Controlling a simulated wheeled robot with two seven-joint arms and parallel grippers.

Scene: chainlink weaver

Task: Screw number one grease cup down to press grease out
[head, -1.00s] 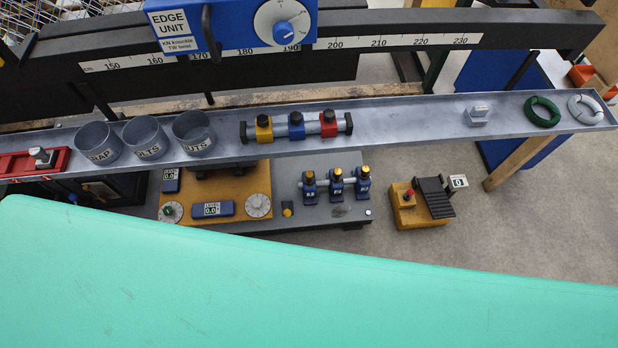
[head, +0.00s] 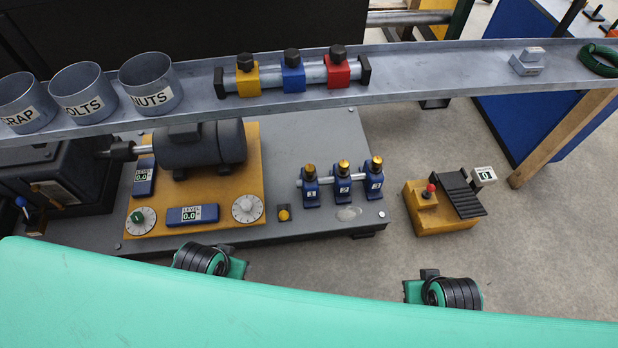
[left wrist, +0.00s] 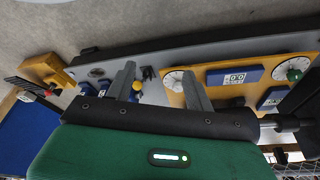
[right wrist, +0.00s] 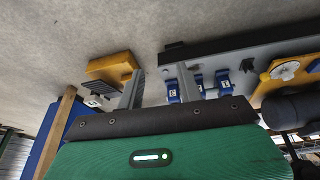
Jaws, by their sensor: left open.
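Three blue grease cups with brass caps stand in a row on the grey machine base in the head view. Number one grease cup (head: 310,186) is the leftmost, number two (head: 342,182) the middle and number three (head: 374,180) the rightmost. In the right wrist view the blue cups show beyond the fingers, partly hidden by one of them. My right gripper (right wrist: 160,82) is open and empty, apart from the cups. My left gripper (left wrist: 160,82) is open and empty above the machine base. Neither gripper's fingers show in the head view.
A grey tray rail (head: 430,75) with tins and coloured clamps runs above the cups. A motor (head: 200,145) and dials sit left of the cups. A yellow pedal box (head: 430,210) stands on the floor to the right. A green surface (head: 250,310) fills the front.

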